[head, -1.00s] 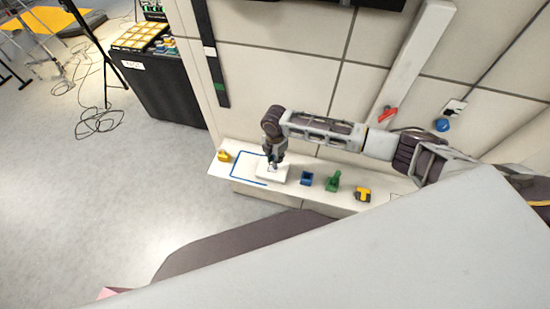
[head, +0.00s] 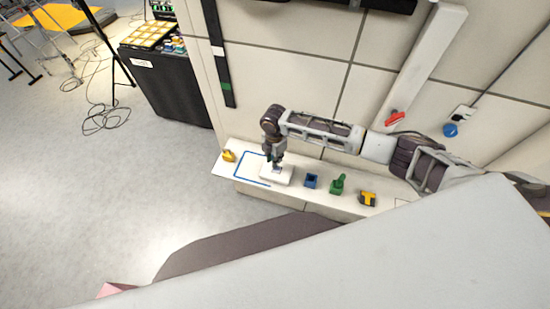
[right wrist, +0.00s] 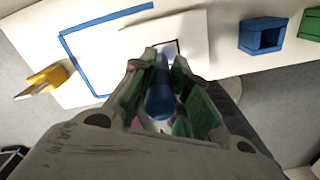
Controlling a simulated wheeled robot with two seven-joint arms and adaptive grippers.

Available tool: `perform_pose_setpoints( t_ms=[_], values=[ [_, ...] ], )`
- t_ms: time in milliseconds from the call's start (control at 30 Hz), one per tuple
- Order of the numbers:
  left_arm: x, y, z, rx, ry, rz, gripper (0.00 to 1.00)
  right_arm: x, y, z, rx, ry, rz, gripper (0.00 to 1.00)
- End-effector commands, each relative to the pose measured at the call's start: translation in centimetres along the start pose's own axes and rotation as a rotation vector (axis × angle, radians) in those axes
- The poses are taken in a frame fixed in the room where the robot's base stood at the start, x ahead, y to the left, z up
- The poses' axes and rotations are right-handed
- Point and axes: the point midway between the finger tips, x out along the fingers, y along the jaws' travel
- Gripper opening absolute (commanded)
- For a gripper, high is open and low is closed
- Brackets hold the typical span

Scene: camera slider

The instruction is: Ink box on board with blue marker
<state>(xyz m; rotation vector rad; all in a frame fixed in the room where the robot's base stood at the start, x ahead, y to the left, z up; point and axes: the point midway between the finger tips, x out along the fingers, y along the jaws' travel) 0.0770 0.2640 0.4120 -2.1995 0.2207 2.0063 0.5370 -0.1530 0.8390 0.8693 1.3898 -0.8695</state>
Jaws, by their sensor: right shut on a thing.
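My right gripper (head: 277,163) is shut on a blue marker (right wrist: 160,92), which points down between the fingers in the right wrist view. The gripper is over a raised white block (head: 272,177) on a white board (head: 250,168). The block also shows in the right wrist view (right wrist: 192,32), with a thin dark outline partly hidden behind the fingers. A blue line (head: 239,166) runs along several sides of the board area left of the block; in the right wrist view its corner (right wrist: 62,38) is clear. I cannot tell whether the marker tip touches. My left gripper is out of view.
On the same narrow ledge stand a yellow object (head: 229,156) at left, then a blue open holder (head: 311,181), a green holder (head: 338,184) and a yellow-black object (head: 367,198) at right. A tiled wall (head: 290,85) rises behind. Open floor (head: 110,200) lies left.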

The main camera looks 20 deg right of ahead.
Motion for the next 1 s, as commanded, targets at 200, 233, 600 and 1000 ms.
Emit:
perform_pose_setpoints(
  t_ms=[200, 233, 600, 1000],
  values=[
    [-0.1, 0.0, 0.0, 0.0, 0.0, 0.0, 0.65, 0.0, -0.1, 0.1, 0.0, 0.0, 0.0, 0.01],
    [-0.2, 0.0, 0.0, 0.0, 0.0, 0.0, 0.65, -0.1, -0.1, 0.1, 0.0, 0.0, 0.0, 0.01],
    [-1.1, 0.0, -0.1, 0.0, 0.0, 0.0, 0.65, 0.0, -1.1, 0.6, 0.001, 0.0, -0.001, 0.01],
    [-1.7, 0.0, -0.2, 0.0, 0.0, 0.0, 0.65, 0.0, -1.9, 1.1, 0.0, 0.0, -0.001, 0.01]
  ],
)
